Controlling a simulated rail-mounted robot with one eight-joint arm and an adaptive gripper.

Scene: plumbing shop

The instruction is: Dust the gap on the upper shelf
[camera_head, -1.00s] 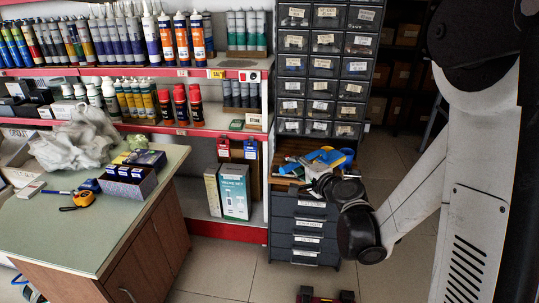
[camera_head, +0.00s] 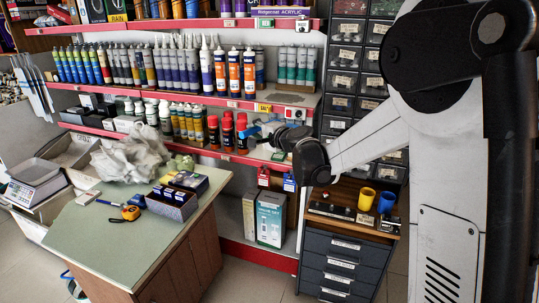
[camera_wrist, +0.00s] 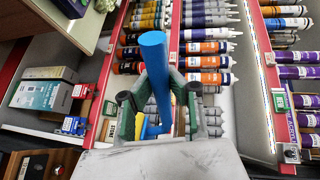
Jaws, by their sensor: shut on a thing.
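My gripper (camera_wrist: 160,113) is shut on a blue rod-like tool (camera_wrist: 155,62), with blue and yellow parts showing between the fingers. In the head view the blue tool (camera_head: 253,130) is in front of the shelf unit, near the right end of the lower bottle shelf. My wrist hides part of that shelf. The shelf above it (camera_head: 290,98) carries white, orange and grey-green tubes, with a bare strip in front at its right. I cannot tell which bare spot is the gap, nor whether the tool touches anything.
Red bottles (camera_head: 227,132) stand close left of the tool. Red and blue padlocks (camera_head: 264,177) hang below the lower shelf edge. A drawer cabinet (camera_head: 342,265) bears a yellow cup (camera_head: 366,199) and a blue cup (camera_head: 386,202). A green-topped counter (camera_head: 90,235) stands at front left.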

